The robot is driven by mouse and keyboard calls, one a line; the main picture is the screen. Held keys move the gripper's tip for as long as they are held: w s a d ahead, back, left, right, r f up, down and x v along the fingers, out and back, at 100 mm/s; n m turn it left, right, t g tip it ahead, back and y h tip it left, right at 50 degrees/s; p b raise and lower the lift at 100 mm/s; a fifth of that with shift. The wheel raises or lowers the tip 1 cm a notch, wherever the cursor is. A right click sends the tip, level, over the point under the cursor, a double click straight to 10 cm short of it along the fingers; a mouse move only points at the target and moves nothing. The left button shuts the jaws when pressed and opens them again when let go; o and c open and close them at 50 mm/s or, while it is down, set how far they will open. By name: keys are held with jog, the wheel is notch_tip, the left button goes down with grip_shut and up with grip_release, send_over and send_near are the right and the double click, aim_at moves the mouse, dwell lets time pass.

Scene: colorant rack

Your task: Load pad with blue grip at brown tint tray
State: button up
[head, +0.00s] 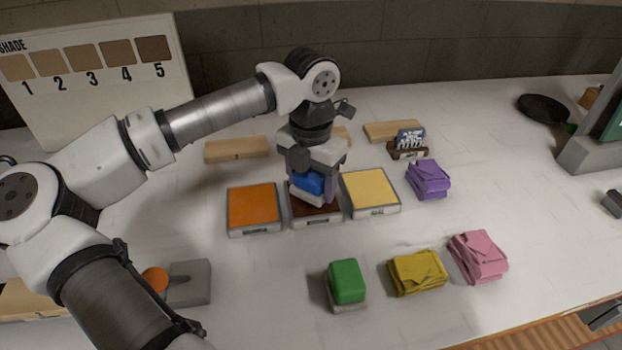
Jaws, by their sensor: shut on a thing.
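My gripper (312,178) points down and is shut on the blue grip of the pad (308,186). The pad is at the brown tint tray (316,215), the middle one in a row of trays. The pad's pale lower part shows just over the dark brown surface. I cannot tell whether it touches the tray. The gripper and pad hide the tray's back part.
An orange tray (254,208) is close on the left and a yellow tray (371,191) close on the right. A green-grip pad (346,283) and folded yellow (417,272), pink (478,256) and purple (428,179) cloths lie around. A shade board (95,80) stands behind.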

aim_at(311, 173)
jog(key=shift+f+b, duration=0.6)
jog(key=shift+b, duration=0.25)
dwell(2.1)
jog(key=shift+r, duration=0.15)
jog(key=shift+r+p, duration=1.8)
jog(key=shift+r, duration=1.6)
